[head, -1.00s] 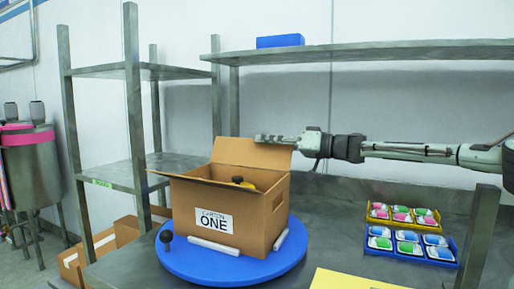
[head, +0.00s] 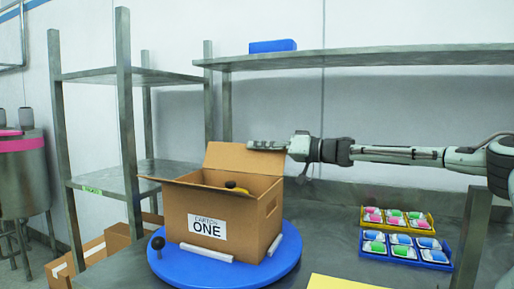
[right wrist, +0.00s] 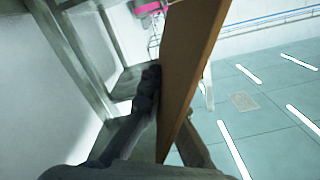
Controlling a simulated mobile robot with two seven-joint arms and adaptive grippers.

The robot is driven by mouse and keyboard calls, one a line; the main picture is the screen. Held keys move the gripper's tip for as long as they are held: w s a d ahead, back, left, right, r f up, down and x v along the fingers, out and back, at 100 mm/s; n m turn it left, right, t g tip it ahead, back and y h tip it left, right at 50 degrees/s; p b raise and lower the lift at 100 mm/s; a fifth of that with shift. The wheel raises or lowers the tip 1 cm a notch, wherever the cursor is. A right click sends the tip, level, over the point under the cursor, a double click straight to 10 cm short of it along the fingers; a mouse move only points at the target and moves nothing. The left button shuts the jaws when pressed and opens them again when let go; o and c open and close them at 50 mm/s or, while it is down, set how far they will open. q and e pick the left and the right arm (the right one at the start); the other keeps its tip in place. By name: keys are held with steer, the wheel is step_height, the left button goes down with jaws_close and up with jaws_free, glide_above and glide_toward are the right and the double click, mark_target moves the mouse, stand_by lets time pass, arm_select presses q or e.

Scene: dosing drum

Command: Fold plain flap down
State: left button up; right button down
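The open cardboard carton (head: 225,225), labelled ONE, stands on a blue round turntable (head: 180,270). Its plain back flap (head: 230,160) stands up, leaning backward. A narrow flap edge juts out at the left front. My right gripper (head: 266,146) is at the top right edge of the back flap. In the right wrist view the brown flap (right wrist: 190,65) passes between the fingers, one dark finger (right wrist: 150,95) lying along its left face; the other is mostly hidden by the flap. The fingers look closed on it. My left gripper is not in view.
A yellow and black item (head: 234,186) shows inside the carton. A black knob (head: 158,243) and white bars (head: 206,252) are on the turntable. Yellow (head: 428,227) and blue (head: 405,259) trays of packets lie at right. A shelf (head: 370,57) runs above the bench.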

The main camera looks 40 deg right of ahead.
steer(key=shift+a+r, duration=0.1)
